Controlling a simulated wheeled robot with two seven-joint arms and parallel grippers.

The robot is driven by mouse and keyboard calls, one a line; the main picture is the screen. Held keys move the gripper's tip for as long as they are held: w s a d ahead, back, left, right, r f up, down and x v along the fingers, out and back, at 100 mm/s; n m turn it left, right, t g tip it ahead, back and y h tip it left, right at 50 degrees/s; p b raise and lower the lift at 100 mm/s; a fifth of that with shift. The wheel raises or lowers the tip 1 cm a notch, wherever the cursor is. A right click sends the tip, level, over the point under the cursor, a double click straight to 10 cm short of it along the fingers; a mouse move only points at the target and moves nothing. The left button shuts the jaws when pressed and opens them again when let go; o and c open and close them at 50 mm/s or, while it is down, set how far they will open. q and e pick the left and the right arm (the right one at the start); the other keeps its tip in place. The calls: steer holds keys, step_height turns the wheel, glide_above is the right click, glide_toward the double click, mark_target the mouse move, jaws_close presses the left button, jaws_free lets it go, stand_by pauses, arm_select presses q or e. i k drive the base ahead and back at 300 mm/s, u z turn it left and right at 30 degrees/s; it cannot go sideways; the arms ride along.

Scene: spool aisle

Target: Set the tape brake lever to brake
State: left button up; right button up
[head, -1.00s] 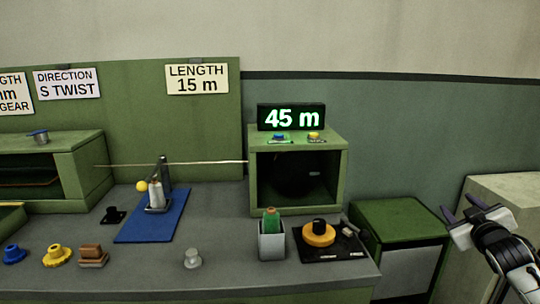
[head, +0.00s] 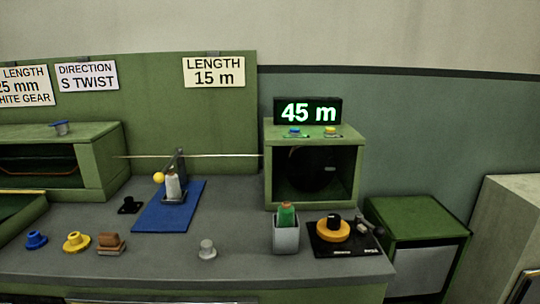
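A black base (head: 322,248) at the right front of the bench carries an orange disc (head: 334,232) with a black knob on top. A small dark lever-like part (head: 371,226) sits at the base's right side; its setting is too small to read. A stand (head: 181,162) with a yellow ball (head: 158,178) and a white spool (head: 173,187) is on a blue mat (head: 160,215). I cannot tell for certain which part is the tape brake lever. Neither of my grippers is in view.
A display (head: 307,111) reading 45 m stands on a green box (head: 360,160) with blue and yellow buttons. A grey cup (head: 286,238) holds a green spool. A grey knob (head: 207,249) and several coloured parts stand along the front. A green cabinet (head: 415,220) is at right.

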mark_target(379, 232)
steer(key=k, duration=0.6)
steer(key=z, duration=0.75)
steer(key=i, duration=1.4)
steer(key=u, duration=0.75)
